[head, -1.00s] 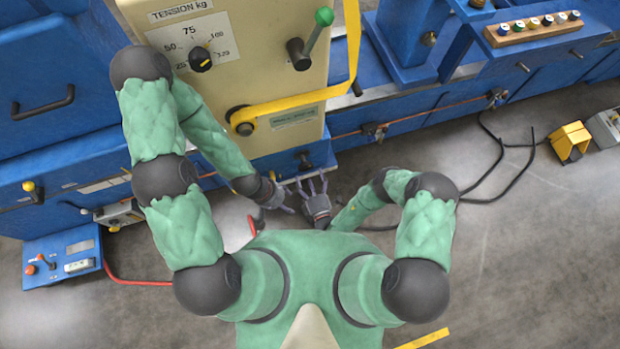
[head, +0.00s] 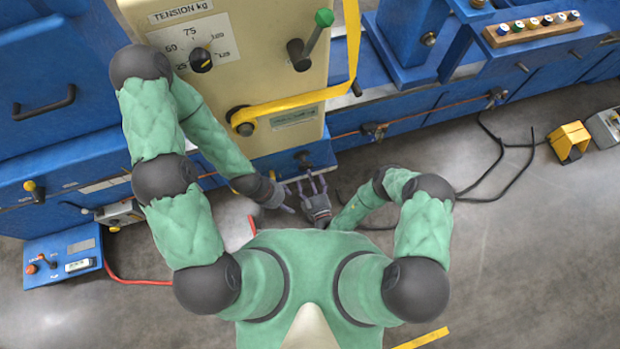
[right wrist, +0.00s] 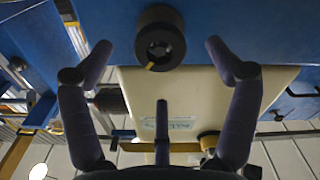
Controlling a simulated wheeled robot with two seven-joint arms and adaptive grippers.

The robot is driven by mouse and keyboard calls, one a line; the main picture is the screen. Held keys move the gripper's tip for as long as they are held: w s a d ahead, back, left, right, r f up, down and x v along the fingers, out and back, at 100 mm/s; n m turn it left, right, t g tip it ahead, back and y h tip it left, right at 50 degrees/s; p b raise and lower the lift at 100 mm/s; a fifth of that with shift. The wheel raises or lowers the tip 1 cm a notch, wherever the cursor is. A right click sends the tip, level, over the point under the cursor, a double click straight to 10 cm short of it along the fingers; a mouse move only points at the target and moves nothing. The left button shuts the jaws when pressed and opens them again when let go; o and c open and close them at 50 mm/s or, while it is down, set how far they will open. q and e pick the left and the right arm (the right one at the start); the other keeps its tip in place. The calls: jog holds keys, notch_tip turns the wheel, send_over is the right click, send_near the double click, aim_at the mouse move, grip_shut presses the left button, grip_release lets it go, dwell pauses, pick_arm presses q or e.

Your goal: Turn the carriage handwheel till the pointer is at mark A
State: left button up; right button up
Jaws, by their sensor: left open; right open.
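A dark round knob (right wrist: 160,40) with a yellow-orange mark on its lower rim sits on a blue face in the right wrist view. It looks like the handwheel, and seems to be the dark knob (head: 303,158) low on the machine in the head view. My right gripper (head: 312,182) is open just below it. In the right wrist view its fingers (right wrist: 157,50) are spread on either side of the knob; contact is not visible. My left gripper (head: 286,202) is open and empty, left of the right one. I cannot make out a pointer with mark A.
Above stands a cream panel (head: 288,75) with a tension dial (head: 201,58), a green-tipped lever (head: 316,38) and a yellow band (head: 300,101). A yellow pedal (head: 569,141) and black cables (head: 505,165) lie at right.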

aim_at(306, 168)
dwell(0.4)
jog(key=shift+x, duration=1.8)
jog(key=c, duration=1.4)
jog(key=shift+c, duration=0.2)
